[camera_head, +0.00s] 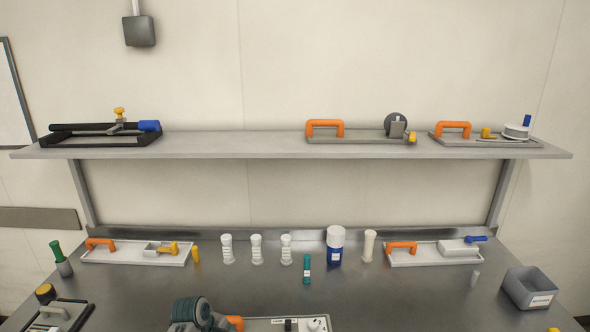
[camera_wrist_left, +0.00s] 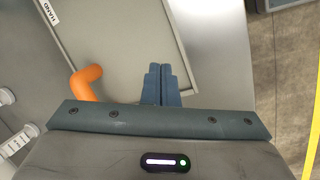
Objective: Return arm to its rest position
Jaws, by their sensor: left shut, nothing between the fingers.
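My left gripper (camera_wrist_left: 162,84) shows in the left wrist view. Its two blue-grey fingers are together, with nothing between them. They point over a pale tray (camera_wrist_left: 125,35) with a raised rim, beside an orange handle (camera_wrist_left: 87,82) on the left. I cannot tell whether the fingertips touch the tray. My right gripper is in neither view.
On the steel counter (camera_head: 340,295) stand white bottles (camera_head: 257,249), a blue-and-white bottle (camera_head: 335,245), a teal tube (camera_head: 307,269), trays (camera_head: 390,260) and a grey bin (camera_head: 530,288). A shelf (camera_head: 235,147) crosses above. A dark green round part (camera_head: 192,309) shows at the bottom edge.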

